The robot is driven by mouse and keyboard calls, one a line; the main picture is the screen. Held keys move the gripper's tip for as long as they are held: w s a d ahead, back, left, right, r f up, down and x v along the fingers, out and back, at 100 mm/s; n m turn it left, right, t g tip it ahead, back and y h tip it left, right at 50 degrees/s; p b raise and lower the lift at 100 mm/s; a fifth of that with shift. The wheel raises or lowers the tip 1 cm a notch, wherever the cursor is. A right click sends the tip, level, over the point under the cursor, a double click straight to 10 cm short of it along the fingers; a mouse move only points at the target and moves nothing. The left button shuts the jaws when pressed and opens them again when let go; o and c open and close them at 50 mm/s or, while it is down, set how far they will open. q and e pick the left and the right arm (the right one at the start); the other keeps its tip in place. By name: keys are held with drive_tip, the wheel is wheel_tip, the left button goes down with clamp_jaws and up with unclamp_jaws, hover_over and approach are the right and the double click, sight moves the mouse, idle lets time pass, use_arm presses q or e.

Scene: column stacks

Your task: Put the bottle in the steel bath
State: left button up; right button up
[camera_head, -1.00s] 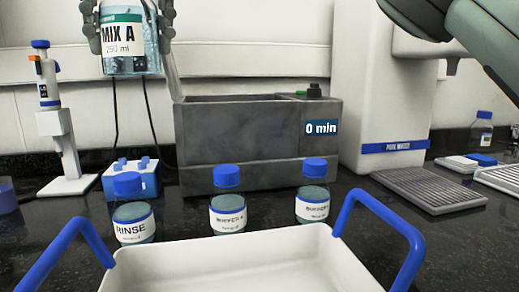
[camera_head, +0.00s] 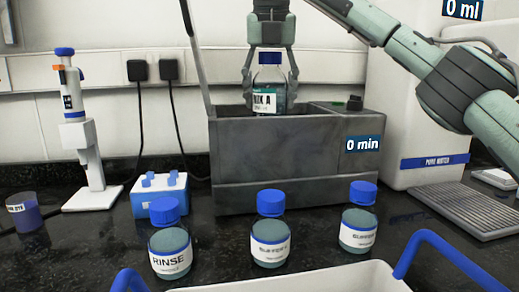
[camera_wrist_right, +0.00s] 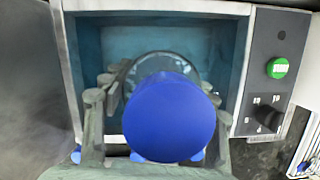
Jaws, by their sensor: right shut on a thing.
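The bottle (camera_head: 269,90), labelled MIX A with a blue cap and teal liquid, is upright over the steel bath (camera_head: 270,155). Its lower part is hidden behind the bath's front wall. My right gripper (camera_head: 268,85) comes from above and is shut on the bottle, with a finger on each side. In the right wrist view the blue cap (camera_wrist_right: 169,117) fills the middle, between the fingers, over the bath's open basin (camera_wrist_right: 225,60). I cannot tell whether the bottle touches the bath floor. My left gripper is not in view.
Bottles labelled RINSE (camera_head: 170,250) and two others (camera_head: 270,240) (camera_head: 358,230) stand in front of the bath, behind a white tray (camera_head: 300,280) with blue handles. A pipette stand (camera_head: 85,160) and blue rack (camera_head: 158,195) are left; a water unit (camera_head: 420,120) is right.

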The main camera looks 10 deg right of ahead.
wheel_tip(320, 180, down, 5)
drive_tip(key=shift+s+d+b, duration=0.1)
drive_tip(key=shift+b, duration=0.25)
wheel_tip(320, 180, down, 3)
drive_tip(key=shift+f, duration=0.35)
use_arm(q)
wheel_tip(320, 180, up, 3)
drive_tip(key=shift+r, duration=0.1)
use_arm(e)
drive_tip(key=shift+r, duration=0.1)
drive_tip(key=shift+f+b, duration=0.2)
drive_tip(key=shift+b, duration=0.1)
drive_tip(key=o, duration=1.6)
drive_tip(key=shift+c, duration=0.2)
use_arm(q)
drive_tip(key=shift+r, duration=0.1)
